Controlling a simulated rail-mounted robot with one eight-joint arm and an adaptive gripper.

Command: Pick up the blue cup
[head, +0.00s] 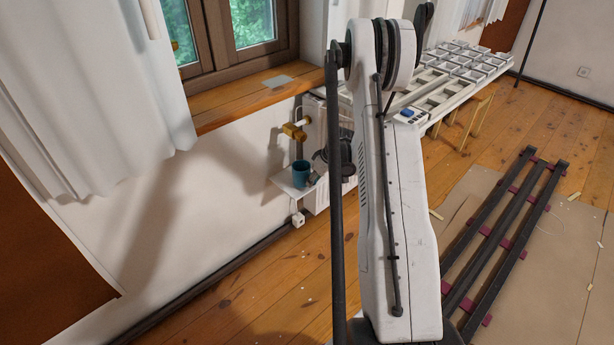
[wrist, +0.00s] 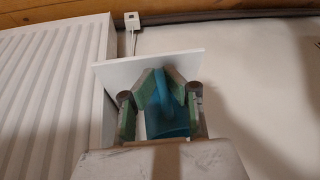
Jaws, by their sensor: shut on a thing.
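The blue cup (head: 300,171) is upright at a small white shelf (head: 284,185) on the wall below the window. In the wrist view the cup (wrist: 166,118) is between the fingers of my gripper (wrist: 166,92), which are closed on its sides. The white shelf (wrist: 118,72) lies just beyond it. In the head view my gripper (head: 316,170) reaches the cup from the right, and my arm hides part of it. I cannot tell whether the cup's base touches the shelf.
A white radiator (wrist: 45,85) stands close beside the shelf. Brass valve fittings (head: 294,131) are above the cup in the head view. A white socket (head: 298,219) is below the shelf. A wooden windowsill (head: 240,105) juts out above. Dark beams (head: 500,240) lie on cardboard at right.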

